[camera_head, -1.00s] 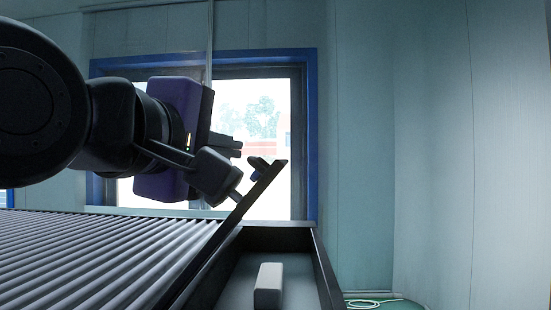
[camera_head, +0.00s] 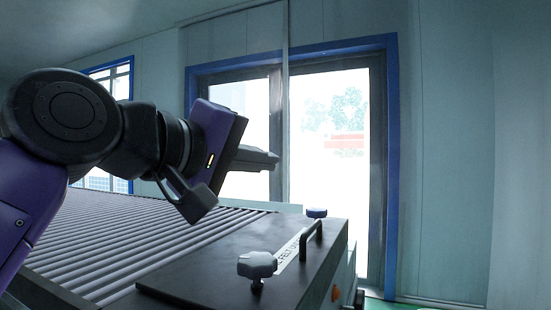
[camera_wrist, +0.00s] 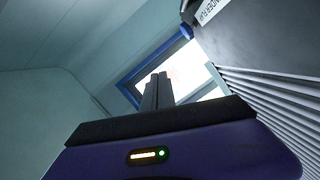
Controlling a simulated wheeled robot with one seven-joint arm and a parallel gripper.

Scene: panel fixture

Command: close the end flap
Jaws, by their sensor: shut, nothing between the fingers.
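The end flap (camera_head: 205,280) is a dark panel lying about level over the box at the end of the roller bed. It carries a handle (camera_head: 311,240), a white label strip (camera_head: 290,250) and two knobs, one near (camera_head: 257,265) and one far (camera_head: 317,212). Whether its edge is fully seated cannot be told. My gripper (camera_head: 276,160) is shut and empty, above the flap and rollers, apart from them. In the wrist view my shut fingers (camera_wrist: 157,90) point toward the window, and a dark panel with a label (camera_wrist: 207,10) shows at upper right.
The roller bed (camera_head: 120,235) runs left from the flap and also shows in the wrist view (camera_wrist: 270,100). A blue-framed window (camera_head: 335,150) is behind. An orange button (camera_head: 335,294) sits on the box's side. The air above the flap is clear.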

